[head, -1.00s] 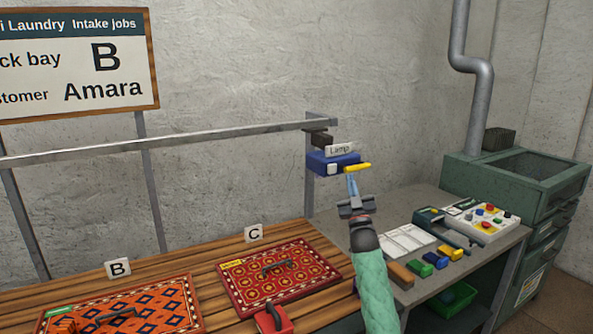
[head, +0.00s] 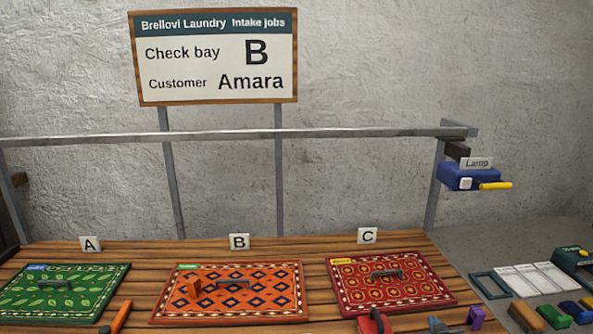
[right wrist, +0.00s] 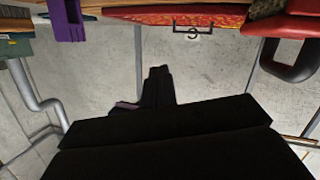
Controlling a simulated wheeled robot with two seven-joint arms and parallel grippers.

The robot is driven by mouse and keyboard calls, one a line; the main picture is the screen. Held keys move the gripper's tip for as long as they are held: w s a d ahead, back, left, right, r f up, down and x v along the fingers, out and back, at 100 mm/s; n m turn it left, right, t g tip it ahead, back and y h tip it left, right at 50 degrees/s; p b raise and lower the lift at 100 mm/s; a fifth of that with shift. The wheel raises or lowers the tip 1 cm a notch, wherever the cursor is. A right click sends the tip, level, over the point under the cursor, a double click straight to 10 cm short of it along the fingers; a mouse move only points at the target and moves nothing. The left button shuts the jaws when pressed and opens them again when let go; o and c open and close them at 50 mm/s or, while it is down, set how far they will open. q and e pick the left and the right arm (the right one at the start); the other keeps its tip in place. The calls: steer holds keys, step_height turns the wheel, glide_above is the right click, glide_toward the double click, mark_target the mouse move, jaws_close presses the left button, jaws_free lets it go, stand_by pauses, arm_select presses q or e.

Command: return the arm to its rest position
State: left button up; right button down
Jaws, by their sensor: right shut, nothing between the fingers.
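My right gripper (head: 437,324) shows only as a small grey tip at the bottom edge of the head view, in front of rug C. In the right wrist view the dark fingers (right wrist: 160,72) are together with nothing between them. The rest of my right arm is out of the head view. My left gripper is not in view.
Green rug A (head: 80,299), orange rug B (head: 265,307) and red rug C (head: 365,291) lie on the wooden bench. A red tool (head: 375,323) and a purple object (head: 476,317) flank my gripper. The blue lamp box (head: 468,177) with its yellow lever (head: 496,186) hangs at right.

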steer(key=s+a+f+g+y, duration=0.1)
steer(key=s+a+f+g, duration=0.35)
steer(key=s, duration=0.65)
steer(key=s+a+f+n+g+y, duration=0.1)
steer(key=s+a+f+g, duration=0.35)
steer(key=s, duration=0.75)
steer(key=s+a+f+g+y, duration=0.15)
steer(key=s+a+f, duration=0.4)
steer(key=s, duration=0.55)
step_height(320, 180, down, 27)
steer(key=w+a+g, duration=0.1)
steer(key=a+g, duration=0.1)
steer(key=a, duration=0.1)
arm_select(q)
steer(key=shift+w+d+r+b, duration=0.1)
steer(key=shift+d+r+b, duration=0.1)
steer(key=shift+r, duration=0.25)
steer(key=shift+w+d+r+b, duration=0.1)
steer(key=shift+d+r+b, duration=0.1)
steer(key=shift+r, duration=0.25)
arm_select(e)
steer(key=s+f, duration=0.4)
steer(key=f, duration=0.6)
steer(key=s+f, duration=0.3)
steer(key=f, duration=0.8)
steer(key=shift+s+g, duration=0.35)
steer(key=shift+s, duration=0.05)
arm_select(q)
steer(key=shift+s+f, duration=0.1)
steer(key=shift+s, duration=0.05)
